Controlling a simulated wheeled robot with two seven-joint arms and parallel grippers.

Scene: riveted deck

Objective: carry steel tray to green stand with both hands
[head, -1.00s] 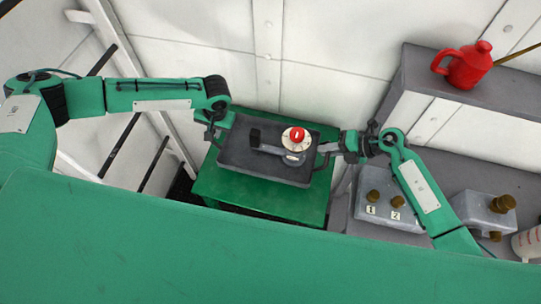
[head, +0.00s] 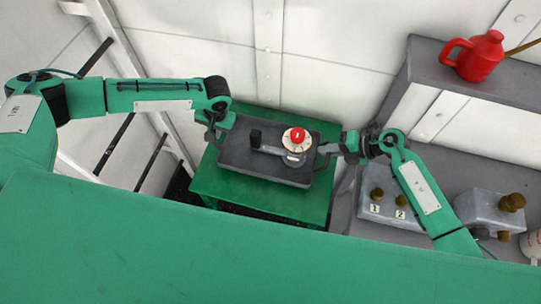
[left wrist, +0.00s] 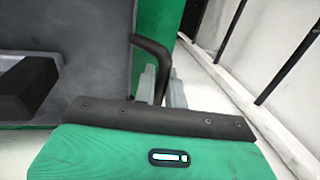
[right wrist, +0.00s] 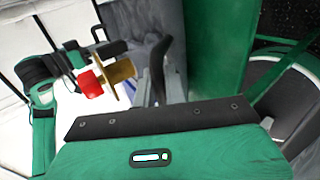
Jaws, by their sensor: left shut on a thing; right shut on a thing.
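The dark steel tray (head: 235,160) is over the green stand (head: 220,188) in the head view; I cannot tell whether it touches the stand top. It looks roughly level. On it sit a grey fitting with a pale dial and red knob (head: 297,138) and a black-ended piece (head: 255,138). My left gripper (head: 212,132) is shut on the tray's left handle, whose dark bar (left wrist: 150,50) shows in the left wrist view. My right gripper (head: 328,149) is shut on the right handle, which shows in the right wrist view (right wrist: 160,58).
At right, a grey bench holds a box with brass knobs (head: 390,197) and another grey fitting (head: 488,210). A red can (head: 477,56) stands on a raised grey shelf (head: 480,90). A white ladder-like frame (head: 140,75) stands at left, and a pale wall is behind the stand.

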